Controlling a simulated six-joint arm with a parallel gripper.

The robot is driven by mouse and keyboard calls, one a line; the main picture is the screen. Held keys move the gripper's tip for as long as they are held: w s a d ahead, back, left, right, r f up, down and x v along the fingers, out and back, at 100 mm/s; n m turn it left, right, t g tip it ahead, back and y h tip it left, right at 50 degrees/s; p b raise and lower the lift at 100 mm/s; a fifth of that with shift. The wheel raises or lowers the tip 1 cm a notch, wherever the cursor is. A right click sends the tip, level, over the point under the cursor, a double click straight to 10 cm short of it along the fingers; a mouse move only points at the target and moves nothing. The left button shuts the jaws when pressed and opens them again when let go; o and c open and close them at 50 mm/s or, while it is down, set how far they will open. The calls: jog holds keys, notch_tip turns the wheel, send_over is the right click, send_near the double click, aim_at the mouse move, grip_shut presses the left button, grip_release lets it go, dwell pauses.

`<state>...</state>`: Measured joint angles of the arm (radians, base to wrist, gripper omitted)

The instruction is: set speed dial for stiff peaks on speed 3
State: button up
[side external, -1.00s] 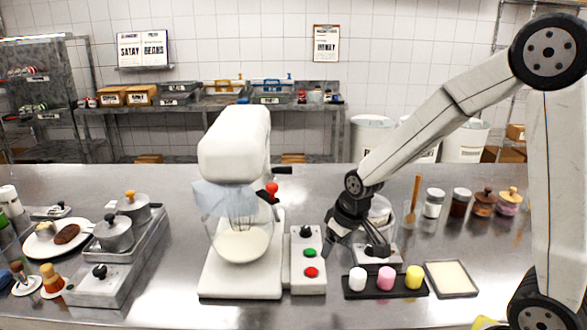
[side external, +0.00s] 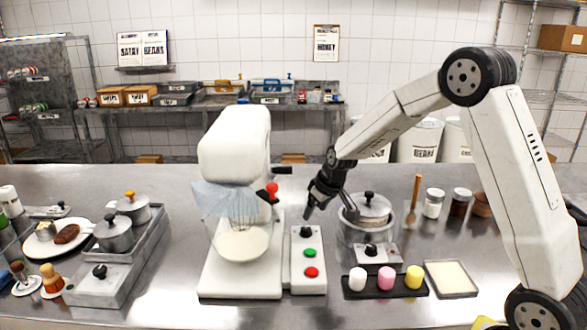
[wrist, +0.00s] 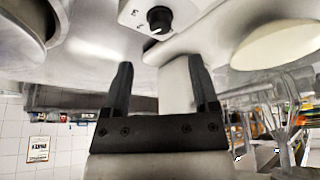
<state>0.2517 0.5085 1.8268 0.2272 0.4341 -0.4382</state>
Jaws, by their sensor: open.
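The speed dial is a black knob (side external: 306,232) at the back end of the white control box (side external: 295,262), above a green button (side external: 309,253) and a red button (side external: 311,272). The dial also shows near the top edge in the wrist view (wrist: 159,19), with a small white mark on its rim. Its numbers are too small to read. The stand mixer (side external: 235,145) is left of the box, with a pale cream in its glass bowl (side external: 226,243). My gripper (side external: 328,212) is open and empty, above and slightly behind the dial, apart from it.
A lidded pot (side external: 371,212) stands on a burner with its own black knob (side external: 372,250), close right of my gripper. A black tray (side external: 350,294) holds white, pink and yellow pieces in front. A red-knobbed lever (side external: 271,188) sticks out from the mixer.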

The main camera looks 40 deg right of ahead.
aim_at(306, 229)
jog(key=shift+x, duration=3.7)
grip_shut()
